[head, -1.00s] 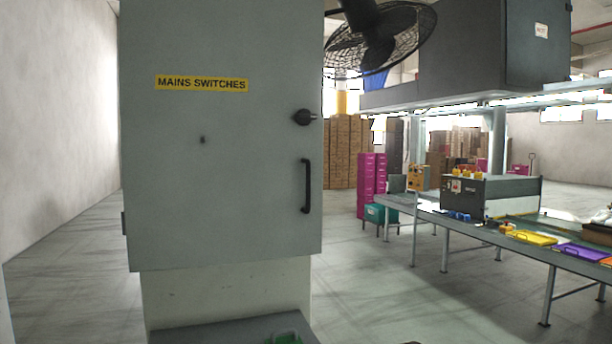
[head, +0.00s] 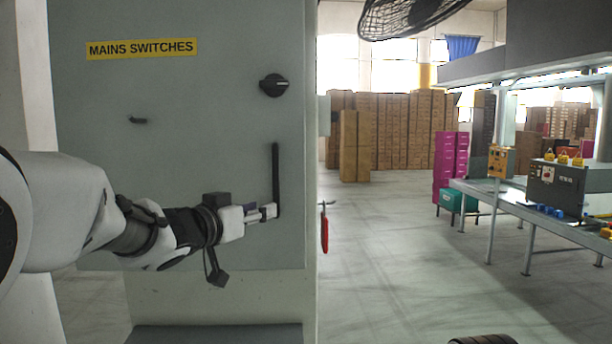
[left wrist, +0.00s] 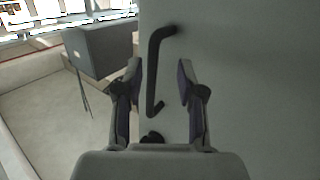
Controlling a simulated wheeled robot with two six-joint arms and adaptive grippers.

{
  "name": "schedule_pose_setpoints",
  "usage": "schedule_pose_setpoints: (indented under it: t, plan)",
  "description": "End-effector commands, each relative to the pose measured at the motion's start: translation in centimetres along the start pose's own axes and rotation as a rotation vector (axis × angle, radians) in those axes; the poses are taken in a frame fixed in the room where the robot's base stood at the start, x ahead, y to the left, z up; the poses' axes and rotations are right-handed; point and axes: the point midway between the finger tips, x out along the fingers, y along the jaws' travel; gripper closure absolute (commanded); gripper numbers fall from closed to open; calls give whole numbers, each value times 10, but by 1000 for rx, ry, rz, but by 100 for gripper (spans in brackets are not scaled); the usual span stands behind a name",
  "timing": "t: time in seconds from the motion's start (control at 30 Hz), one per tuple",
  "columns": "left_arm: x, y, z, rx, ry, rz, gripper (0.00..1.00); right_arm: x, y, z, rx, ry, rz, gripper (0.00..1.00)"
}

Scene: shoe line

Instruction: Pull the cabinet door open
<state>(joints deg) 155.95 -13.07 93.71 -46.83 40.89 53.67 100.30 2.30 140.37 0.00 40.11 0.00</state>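The grey cabinet door (head: 180,110) with the yellow "MAINS SWITCHES" label (head: 142,48) fills the left half of the head view and looks shut. Its black vertical handle (head: 276,170) is near the door's right edge, below a dark round knob (head: 273,85). My left gripper (head: 270,212) reaches from the left to the handle's lower part. In the left wrist view, the open fingers of my left gripper (left wrist: 158,76) stand on either side of the handle (left wrist: 154,72), with gaps showing. I cannot tell how deep the handle sits between them. My right gripper is not in view.
A red item (head: 324,230) sticks out at the cabinet's right side. A dark ledge (head: 215,334) is at the cabinet's foot. Open floor (head: 390,260) lies to the right, before a long work table (head: 500,195) and stacked cartons (head: 395,130).

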Motion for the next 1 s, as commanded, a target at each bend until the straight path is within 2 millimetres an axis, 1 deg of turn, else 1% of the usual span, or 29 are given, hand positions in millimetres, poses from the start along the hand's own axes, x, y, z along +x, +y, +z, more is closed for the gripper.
schedule_pose_setpoints:
  t: [0.03, 0.1, 0.17, 0.27, 0.5, 0.6, 0.7, 0.87, 0.9, 0.97, 1.0]
  plan:
    - [-8, 9, -24, 29, 29, 2, 61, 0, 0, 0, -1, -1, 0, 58]
    - [-15, 15, -43, 49, 55, 2, 61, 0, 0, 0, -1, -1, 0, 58]
    - [-15, 17, -51, 55, 65, 2, 61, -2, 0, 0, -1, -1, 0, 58]
    - [-3, 17, -53, 54, 64, 3, 61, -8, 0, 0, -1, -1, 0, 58]
    - [43, 17, -56, 52, 63, 2, 61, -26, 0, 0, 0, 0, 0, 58]
    - [55, 17, -56, 52, 64, 2, 61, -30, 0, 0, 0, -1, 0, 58]
    - [60, 16, -55, 51, 64, 1, 61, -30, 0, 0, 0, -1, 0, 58]
    - [61, 16, -54, 51, 64, 1, 61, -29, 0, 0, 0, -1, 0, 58]
    - [61, 16, -54, 51, 64, 1, 65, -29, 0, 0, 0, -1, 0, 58]
    - [60, 16, -54, 51, 64, 1, 86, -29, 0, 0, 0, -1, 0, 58]
    - [60, 16, -54, 51, 64, 1, 100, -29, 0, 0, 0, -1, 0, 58]
